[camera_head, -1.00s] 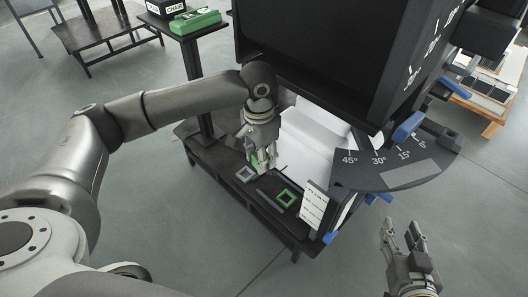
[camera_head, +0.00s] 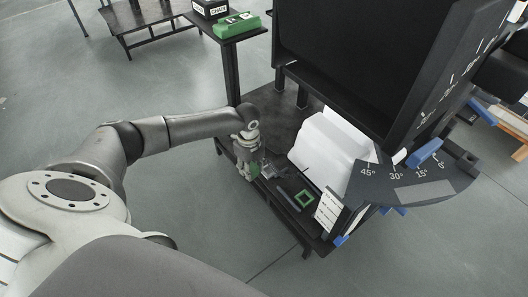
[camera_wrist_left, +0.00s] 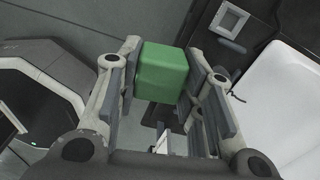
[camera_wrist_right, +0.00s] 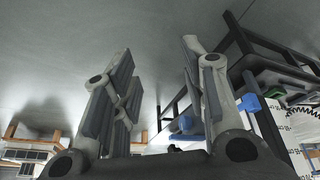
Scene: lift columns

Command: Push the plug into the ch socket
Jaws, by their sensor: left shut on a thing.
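My left gripper (camera_head: 252,176) is shut on a green block (camera_head: 255,168), held near the front edge of the low black bench. In the left wrist view the green block (camera_wrist_left: 163,72) sits between the two fingers; its far end is hidden. A green square frame (camera_head: 304,198) lies on the bench to the right of the gripper. A grey square frame (camera_wrist_left: 231,20) shows in the left wrist view, apart from the block. I cannot tell which frame is the ch socket. My right gripper (camera_wrist_right: 158,55) is open and empty in its wrist view.
A white rounded body (camera_head: 330,145) stands behind the frames, under a large black panel (camera_head: 350,60). A white label card (camera_head: 328,209) and an angle scale (camera_head: 410,182) are to the right. A side table holds a green item (camera_head: 237,25). The floor in front is clear.

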